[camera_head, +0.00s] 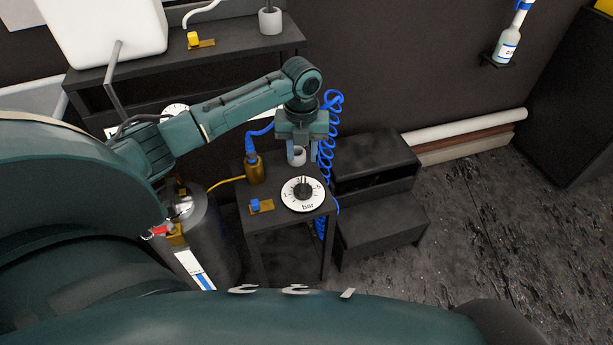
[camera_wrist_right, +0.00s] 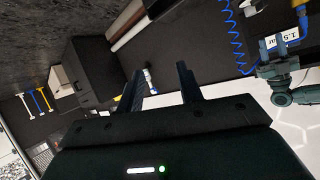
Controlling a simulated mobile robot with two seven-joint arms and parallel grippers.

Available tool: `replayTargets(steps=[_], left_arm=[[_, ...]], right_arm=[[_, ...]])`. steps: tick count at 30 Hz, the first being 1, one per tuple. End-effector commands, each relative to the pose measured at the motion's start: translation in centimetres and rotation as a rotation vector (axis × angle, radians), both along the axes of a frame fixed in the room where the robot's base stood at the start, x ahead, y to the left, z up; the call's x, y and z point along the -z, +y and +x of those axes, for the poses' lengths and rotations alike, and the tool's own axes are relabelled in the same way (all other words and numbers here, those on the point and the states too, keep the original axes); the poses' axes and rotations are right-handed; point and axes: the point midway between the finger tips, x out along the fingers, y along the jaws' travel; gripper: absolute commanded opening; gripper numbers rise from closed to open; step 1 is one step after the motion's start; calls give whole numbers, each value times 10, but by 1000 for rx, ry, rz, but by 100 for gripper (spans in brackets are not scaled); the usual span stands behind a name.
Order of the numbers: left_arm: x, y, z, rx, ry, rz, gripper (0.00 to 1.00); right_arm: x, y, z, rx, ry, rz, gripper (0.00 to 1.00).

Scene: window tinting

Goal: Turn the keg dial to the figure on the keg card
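The round white dial (camera_head: 289,203) with a black knob and the word "bar" lies on a small black stand. Its knob mark seems to point toward the far side; the exact figure is too small to read. My left gripper (camera_head: 300,158) points down just beyond the dial, fingers apart, with a small grey cup (camera_head: 297,157) showing between or behind them. A white card (camera_wrist_right: 283,40) in the right wrist view seems to read "1.5 bar", partly hidden by my left gripper. The steel keg (camera_head: 207,232) stands left of the stand. My right gripper (camera_wrist_right: 160,90) is open and empty.
A brass fitting with a blue hose (camera_head: 254,168) and a blue button (camera_head: 255,204) share the stand. A coiled blue hose (camera_head: 327,150) hangs at its right side. Black steps (camera_head: 385,225) stand right of it. A spray bottle (camera_head: 507,42) sits on a wall bracket.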

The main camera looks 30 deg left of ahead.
Motion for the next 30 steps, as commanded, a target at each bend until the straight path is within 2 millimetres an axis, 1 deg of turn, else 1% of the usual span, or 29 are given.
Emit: replayTargets(steps=[1,6,12,15,20,28,29,30], left_arm=[[13,0,-1,-1,6,0,35],[50,-1,-1,-2,5,-2,35],[87,-1,-1,-2,3,-1,35],[98,0,0,-3,1,0,35],[107,-1,0,-1,-1,0,35],[109,0,0,-1,-1,0,35],[109,0,0,-1,-1,0,35],[109,0,0,-1,-1,0,31]], right_arm=[[2,0,-1,0,2,2,36],[6,1,-1,1,2,10,36],[7,0,0,4,-7,13,36],[7,-1,0,7,-13,12,36],[7,-2,-4,10,-14,12,36],[2,-3,-3,12,-24,14,36],[2,-3,-2,11,-25,13,36],[2,-3,-2,12,-25,13,36]])
